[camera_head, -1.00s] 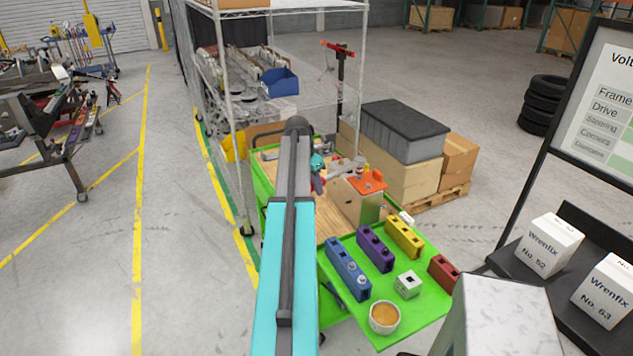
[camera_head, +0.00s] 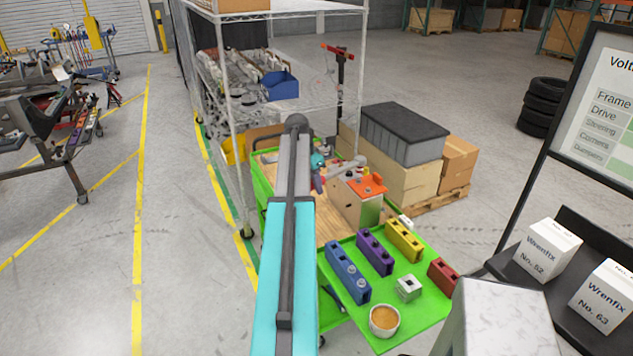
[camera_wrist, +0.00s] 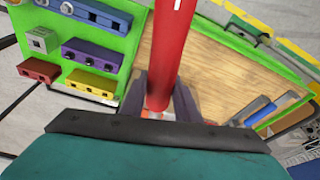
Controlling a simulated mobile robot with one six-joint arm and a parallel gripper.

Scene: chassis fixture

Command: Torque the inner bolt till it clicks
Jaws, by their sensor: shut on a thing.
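My gripper (camera_wrist: 160,105) is shut on a red cylindrical handle (camera_wrist: 166,45), which runs up out of the top of the wrist view. In the head view my teal gripper (camera_head: 319,168) is small and partly behind my arm, over the green cart. A light grey bar (camera_head: 347,167) reaches right from beside it, toward the top of a wooden box fixture (camera_head: 352,205) with an orange part (camera_head: 368,184) on top. I cannot make out the inner bolt, nor whether the tool touches one.
The green tray (camera_head: 407,318) holds blue (camera_head: 348,272), purple (camera_head: 374,251), yellow (camera_head: 404,240) and red (camera_head: 442,274) blocks, a white block (camera_head: 408,288) and a cup (camera_head: 384,320). A wire shelf (camera_head: 232,130) stands close behind on the left. Boxes (camera_head: 405,160) stand right of the cart.

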